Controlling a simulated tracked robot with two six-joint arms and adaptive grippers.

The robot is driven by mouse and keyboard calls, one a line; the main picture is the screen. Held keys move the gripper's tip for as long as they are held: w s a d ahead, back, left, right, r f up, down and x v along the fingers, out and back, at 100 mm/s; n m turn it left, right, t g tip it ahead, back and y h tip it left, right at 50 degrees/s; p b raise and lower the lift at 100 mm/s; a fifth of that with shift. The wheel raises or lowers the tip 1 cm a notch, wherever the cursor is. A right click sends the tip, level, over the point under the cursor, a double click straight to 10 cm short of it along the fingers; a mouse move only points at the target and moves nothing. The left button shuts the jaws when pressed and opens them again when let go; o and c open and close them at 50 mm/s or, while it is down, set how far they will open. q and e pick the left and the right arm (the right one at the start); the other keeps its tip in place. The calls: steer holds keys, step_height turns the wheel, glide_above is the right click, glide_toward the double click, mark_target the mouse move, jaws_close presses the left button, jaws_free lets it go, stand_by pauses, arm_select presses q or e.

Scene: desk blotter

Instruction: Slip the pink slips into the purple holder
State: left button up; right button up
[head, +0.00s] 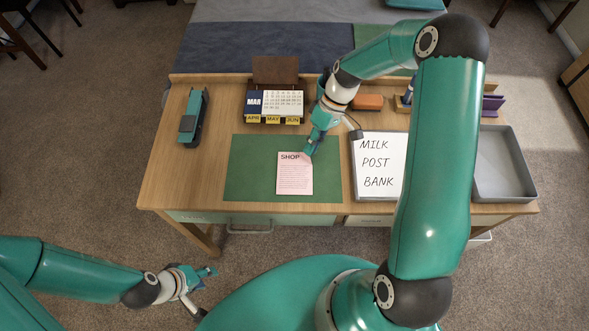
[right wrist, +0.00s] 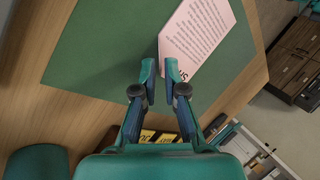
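A pink slip (head: 295,178) headed SHOP lies on the green blotter (head: 247,185); it also shows in the right wrist view (right wrist: 195,35). My right gripper (head: 311,149) is at the slip's top right corner, with its fingers pointing down. In the right wrist view its fingertips (right wrist: 161,72) are close together with a narrow gap at the slip's edge; whether they grip the paper is unclear. The purple holder (head: 492,103) stands at the back right of the desk, partly behind my right arm. My left gripper (head: 208,277) is empty, in front of the desk, its fingers apart.
A notepad (head: 371,165) reading MILK, POST, BANK lies right of the blotter. A grey tray (head: 505,190) is at the right end. A calendar (head: 274,104), an orange-brown block (head: 369,102) and a pen holder (head: 402,104) line the back. A teal stapler (head: 193,117) is at left.

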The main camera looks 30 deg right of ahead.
steer(key=shift+x, duration=1)
jaws_close()
